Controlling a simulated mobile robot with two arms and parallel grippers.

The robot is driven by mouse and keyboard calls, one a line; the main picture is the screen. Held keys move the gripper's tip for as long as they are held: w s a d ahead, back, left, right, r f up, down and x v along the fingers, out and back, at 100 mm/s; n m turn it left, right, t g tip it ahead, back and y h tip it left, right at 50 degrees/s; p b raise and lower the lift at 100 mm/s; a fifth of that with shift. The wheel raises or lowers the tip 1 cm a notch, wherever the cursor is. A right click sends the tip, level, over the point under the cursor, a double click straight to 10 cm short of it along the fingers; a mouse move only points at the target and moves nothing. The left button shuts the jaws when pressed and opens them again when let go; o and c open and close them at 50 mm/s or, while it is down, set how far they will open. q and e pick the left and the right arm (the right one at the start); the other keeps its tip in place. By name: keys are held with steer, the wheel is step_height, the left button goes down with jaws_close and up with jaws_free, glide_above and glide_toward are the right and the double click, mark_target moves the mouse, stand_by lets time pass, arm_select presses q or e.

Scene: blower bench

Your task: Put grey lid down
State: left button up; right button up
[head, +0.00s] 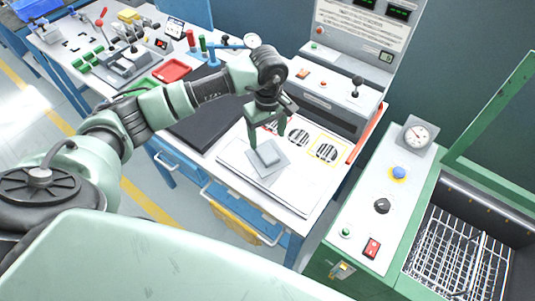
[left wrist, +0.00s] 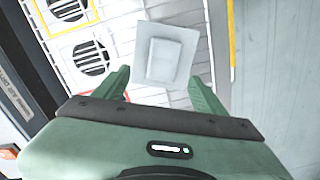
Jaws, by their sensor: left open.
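The grey lid (head: 265,165) is a flat square plate with a raised block in its middle. It lies on the white work surface of the bench, in front of the round grilles. In the left wrist view the lid (left wrist: 143,65) shows just beyond and between the fingertips. My left gripper (head: 266,136) is above the lid, pointing down. I cannot tell the exact height of the fingertips over the lid. My right gripper is not in view.
Round grilles with red and yellow frames (head: 327,152) lie behind the lid. A grey control panel (head: 335,95) stands at the back. A green machine (head: 365,210) with a gauge and a wire basket is at the right. A red tray (head: 172,70) and tools are at the far left.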

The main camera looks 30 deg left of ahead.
mark_target(267, 153)
arm_select(q)
steer(key=f+p, duration=0.1)
steer(key=f, duration=0.1)
steer(key=s+f+p, duration=0.1)
steer(key=f, duration=0.1)
steer(key=shift+d+f, duration=0.2)
steer(key=shift+f, duration=0.1)
steer(key=shift+f+p, duration=0.3)
steer(key=shift+f, duration=0.35)
steer(key=shift+w, duration=0.1)
jaws_close()
steer(key=shift+r, duration=0.15)
